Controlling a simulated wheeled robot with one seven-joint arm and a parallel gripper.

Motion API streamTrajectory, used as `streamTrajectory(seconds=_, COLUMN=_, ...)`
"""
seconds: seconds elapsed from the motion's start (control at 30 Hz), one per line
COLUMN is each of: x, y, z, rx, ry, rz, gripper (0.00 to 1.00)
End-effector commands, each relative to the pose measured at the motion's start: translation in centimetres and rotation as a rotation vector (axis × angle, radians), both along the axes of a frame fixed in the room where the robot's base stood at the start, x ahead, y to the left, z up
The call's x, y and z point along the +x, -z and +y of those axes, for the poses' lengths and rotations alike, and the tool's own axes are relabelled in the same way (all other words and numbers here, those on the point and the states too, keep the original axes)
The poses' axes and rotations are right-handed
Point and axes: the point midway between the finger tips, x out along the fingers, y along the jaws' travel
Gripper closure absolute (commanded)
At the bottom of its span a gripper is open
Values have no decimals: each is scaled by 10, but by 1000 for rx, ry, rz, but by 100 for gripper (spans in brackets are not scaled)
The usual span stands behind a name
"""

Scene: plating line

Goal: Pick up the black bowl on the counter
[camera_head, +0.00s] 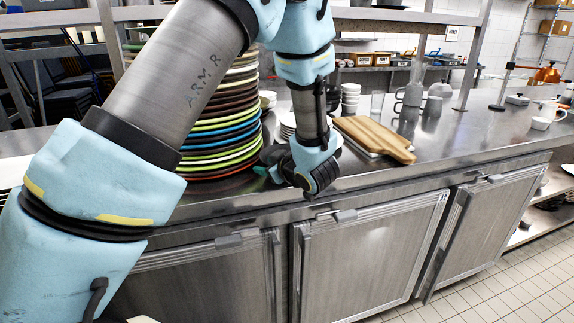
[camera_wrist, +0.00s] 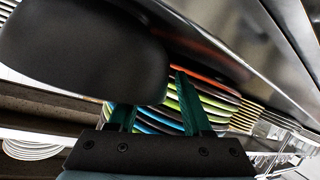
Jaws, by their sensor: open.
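My gripper (camera_head: 265,171) is low over the counter's front edge in the head view, just right of the plate stack, its fingers pointing left. In the wrist view my gripper (camera_wrist: 153,92) shows two teal fingers, spread apart, with coloured plate rims beyond them. A large, smooth, dark rounded shape (camera_wrist: 80,45) fills the upper left of the wrist view and hides part of the left finger. I cannot tell whether it is the black bowl. I cannot make out a black bowl for certain in the head view, where my arm covers part of the counter.
A tall stack of coloured plates (camera_head: 222,125) stands left of my gripper.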

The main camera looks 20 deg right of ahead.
Motion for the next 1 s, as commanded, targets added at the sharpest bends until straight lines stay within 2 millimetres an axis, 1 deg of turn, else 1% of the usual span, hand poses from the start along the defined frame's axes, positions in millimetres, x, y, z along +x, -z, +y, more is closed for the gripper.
streamTrajectory(seconds=0.07, x=0, y=0, z=0, rx=0, ry=0, rz=0, gripper=50)
streamTrajectory(seconds=0.1, x=0, y=0, z=0, rx=0, ry=0, rz=0, gripper=53)
streamTrajectory(seconds=0.5, x=0, y=0, z=0, rx=0, ry=0, rz=0, gripper=98)
streamTrajectory(seconds=0.53, x=0, y=0, z=0, rx=0, ry=0, rz=0, gripper=100)
streamTrajectory(seconds=1.0, x=-1, y=0, z=0, rx=1, ry=0, rz=1, gripper=100)
